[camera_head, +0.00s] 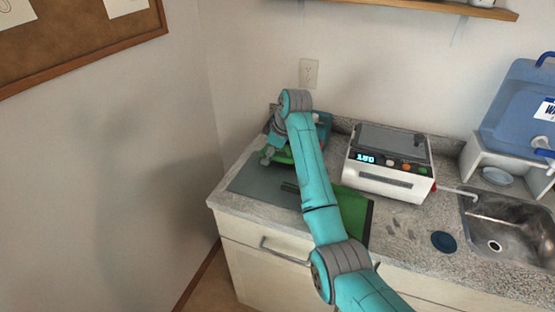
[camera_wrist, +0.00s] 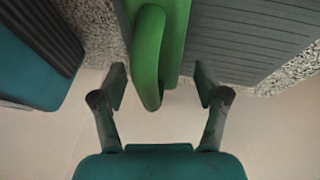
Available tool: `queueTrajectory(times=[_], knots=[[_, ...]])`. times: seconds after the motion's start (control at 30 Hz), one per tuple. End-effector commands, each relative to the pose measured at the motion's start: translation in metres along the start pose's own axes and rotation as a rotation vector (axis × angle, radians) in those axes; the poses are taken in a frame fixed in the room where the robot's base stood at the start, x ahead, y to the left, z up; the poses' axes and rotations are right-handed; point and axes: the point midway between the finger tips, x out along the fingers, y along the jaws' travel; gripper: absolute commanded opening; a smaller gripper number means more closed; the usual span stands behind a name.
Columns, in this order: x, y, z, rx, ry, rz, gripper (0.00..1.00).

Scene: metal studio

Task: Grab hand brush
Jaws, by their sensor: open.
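A green object with a looped handle (camera_wrist: 148,55), which looks like the hand brush, lies at the top of the wrist view. Its handle end reaches down between my fingertips. In the head view a green part (camera_head: 282,156) shows beside my gripper (camera_head: 268,156), mostly hidden by my arm. My gripper (camera_wrist: 162,86) is open, one finger on each side of the handle, with gaps visible on both sides. The bristles cannot be made out.
A grey ribbed mat (camera_wrist: 250,38) lies right of the handle; a dark teal object (camera_wrist: 35,62) is at left. On the granite counter (camera_head: 405,238) stand a white appliance (camera_head: 389,180), a green-and-black board (camera_head: 354,212) and a sink (camera_head: 505,226). The wall is close behind.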

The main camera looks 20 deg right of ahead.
Motion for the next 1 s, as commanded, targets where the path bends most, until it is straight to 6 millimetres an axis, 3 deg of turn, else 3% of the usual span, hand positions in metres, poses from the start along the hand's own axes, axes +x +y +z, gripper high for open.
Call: queueTrajectory(times=[0.27, 0.57, 0.83, 0.9, 1.0], knots=[[0.004, 0.0, 0.0, 0.0, 0.0, 0.001, 0.74], [0.004, 0.0, 0.0, 0.0, 0.0, 0.0, 0.06], [0.003, 0.001, -0.001, 0.0, 0.0, 0.001, 0.05], [-0.002, 0.002, -0.003, 0.0, 0.001, 0.002, 0.0], [-0.015, 0.005, -0.009, 0.0, 0.002, 0.004, 0.0]])
